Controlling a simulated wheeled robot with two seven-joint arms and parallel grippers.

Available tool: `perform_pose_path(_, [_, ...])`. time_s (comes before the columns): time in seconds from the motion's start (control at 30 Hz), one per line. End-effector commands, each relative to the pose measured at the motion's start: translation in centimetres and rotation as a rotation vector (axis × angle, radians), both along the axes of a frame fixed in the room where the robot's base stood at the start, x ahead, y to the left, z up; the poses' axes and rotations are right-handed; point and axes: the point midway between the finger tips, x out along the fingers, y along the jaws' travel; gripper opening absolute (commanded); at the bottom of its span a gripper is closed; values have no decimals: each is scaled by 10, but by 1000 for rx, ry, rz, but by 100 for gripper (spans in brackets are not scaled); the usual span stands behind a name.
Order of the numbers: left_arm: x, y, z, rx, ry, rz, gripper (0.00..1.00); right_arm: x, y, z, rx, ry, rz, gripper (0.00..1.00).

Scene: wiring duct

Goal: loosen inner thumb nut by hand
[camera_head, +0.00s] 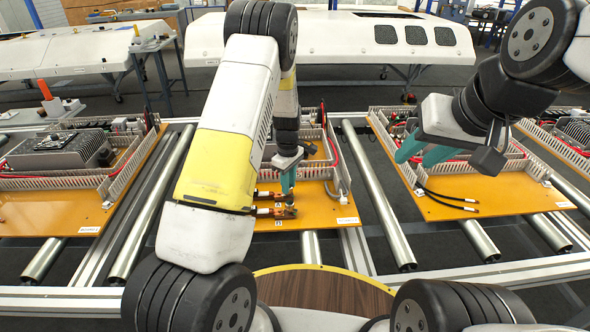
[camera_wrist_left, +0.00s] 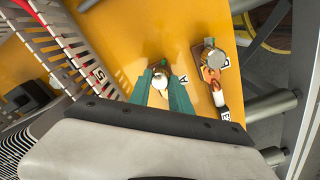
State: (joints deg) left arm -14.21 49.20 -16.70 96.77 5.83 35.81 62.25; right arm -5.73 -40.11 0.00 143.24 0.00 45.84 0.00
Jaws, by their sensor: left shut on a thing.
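My left gripper (camera_head: 287,190) reaches down to the orange-yellow board (camera_head: 318,215) in the middle. In the left wrist view its teal fingers (camera_wrist_left: 160,84) are shut on a pale metallic thumb nut (camera_wrist_left: 160,81), beside a label reading A. The fingers hide part of this nut. A second silvery round nut (camera_wrist_left: 211,57) stands apart at the B label, with a copper lug (camera_wrist_left: 211,75) and a dark cable below it. Two copper-coloured lugs (camera_head: 268,195) show beside the fingertips in the head view. My right gripper (camera_head: 417,160) is open and empty above the right board.
Grey slotted duct walls (camera_head: 343,178) edge the middle board, and red wires run by them. Two black cables (camera_head: 447,198) lie on the right board (camera_head: 490,197). Metal rollers (camera_head: 385,205) run between the boards. My left arm hides much of the middle board.

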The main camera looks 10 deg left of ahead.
Motion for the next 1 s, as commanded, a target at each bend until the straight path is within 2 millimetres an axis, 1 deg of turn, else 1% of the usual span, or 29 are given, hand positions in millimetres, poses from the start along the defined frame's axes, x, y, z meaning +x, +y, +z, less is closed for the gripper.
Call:
perform_pose_path(0.13, [-1,0,-2,0,2,-2,0,0,0,0,0,0,0,36])
perform_pose_path(0.17, [-1,0,-2,0,2,-3,28,0,0,0,0,0,0,36])
perform_pose_path(0.23, [-1,0,-2,0,2,-3,42,0,0,0,0,0,0,36])
perform_pose_path(0.53, [-1,0,-1,0,1,-11,42,0,0,0,0,0,0,36])
perform_pose_path(0.6, [-1,0,-1,-1,2,-59,42,0,0,0,0,0,0,36])
perform_pose_path(0.67, [-1,1,-1,-1,2,-146,42,0,0,0,0,0,0,36])
perform_pose_path(0.9, [-1,1,-1,-1,1,-630,42,0,0,0,0,0,0,36])
perform_pose_path(1.0, [-1,1,-1,-1,0,-807,42,0,0,0,0,0,0,36])
